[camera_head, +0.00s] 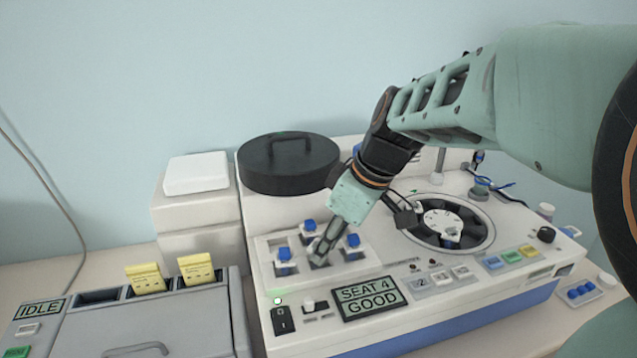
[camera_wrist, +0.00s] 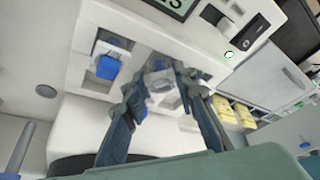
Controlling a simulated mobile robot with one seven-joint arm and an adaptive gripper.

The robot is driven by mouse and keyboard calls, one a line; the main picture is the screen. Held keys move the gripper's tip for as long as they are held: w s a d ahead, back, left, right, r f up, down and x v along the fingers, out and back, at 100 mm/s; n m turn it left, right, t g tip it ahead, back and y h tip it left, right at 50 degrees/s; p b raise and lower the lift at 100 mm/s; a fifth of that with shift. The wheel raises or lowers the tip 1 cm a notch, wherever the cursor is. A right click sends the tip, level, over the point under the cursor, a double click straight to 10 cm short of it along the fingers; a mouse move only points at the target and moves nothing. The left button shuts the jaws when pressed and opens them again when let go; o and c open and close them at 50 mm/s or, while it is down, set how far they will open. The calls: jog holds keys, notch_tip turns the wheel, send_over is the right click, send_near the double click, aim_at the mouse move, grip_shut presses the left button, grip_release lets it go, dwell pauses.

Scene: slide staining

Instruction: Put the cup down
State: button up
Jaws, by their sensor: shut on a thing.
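My gripper (camera_head: 319,256) points down at the front socket of a white rack (camera_head: 262,246) on the machine's left part. In the wrist view my gripper (camera_wrist: 161,84) has its two fingers around a small pale, clear-looking cup (camera_wrist: 160,80). The cup is low at the rack, over or in a socket; I cannot tell whether it touches the bottom. In the head view the fingers hide most of it. Three blue-topped cups, at the back (camera_head: 310,226), left (camera_head: 285,255) and right (camera_head: 352,241), sit in the rack close around my gripper.
A display (camera_head: 370,298) reads "SEAT 4 GOOD". A round black lid (camera_head: 288,163) stands behind the rack. A rotor well (camera_head: 442,222) is to the right. A grey unit (camera_head: 150,315) with yellow-labelled holders and an "IDLE" display stands at the left.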

jog(key=shift+f+b, duration=0.45)
jog(key=shift+b, duration=0.05)
jog(key=o, duration=0.9)
jog(key=shift+r, duration=0.1)
